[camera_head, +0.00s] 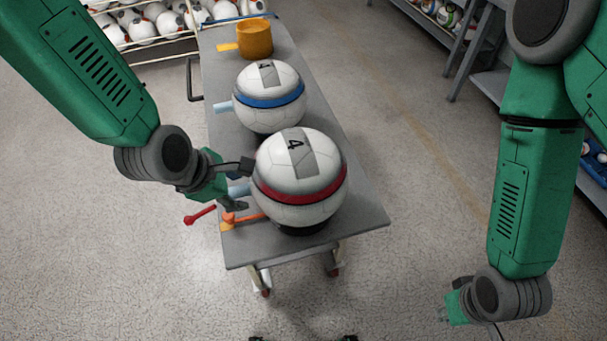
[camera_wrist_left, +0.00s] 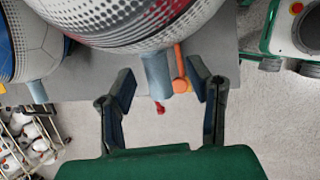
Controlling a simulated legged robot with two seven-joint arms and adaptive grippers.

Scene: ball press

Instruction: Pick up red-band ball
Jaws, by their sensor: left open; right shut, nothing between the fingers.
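The red-band ball (camera_head: 296,172) is white with a grey strip marked 4 and a red band around it. It rests on a dark round base near the front of the table. In the left wrist view its dotted underside (camera_wrist_left: 130,25) fills the top. My left gripper (camera_head: 240,186) is open at the ball's left side, fingers pointing toward it. A light blue peg (camera_wrist_left: 156,72) under the ball shows between the left fingers (camera_wrist_left: 160,88). Contact with ball or peg cannot be told. My right gripper (camera_head: 446,314) is shut and empty, low at the right, away from the table.
A blue-band ball (camera_head: 269,97) sits behind the red-band one on the grey table (camera_head: 350,218). An orange cup (camera_head: 255,38) stands at the far end. A red-and-orange handle (camera_head: 201,215) sticks out at the front left.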

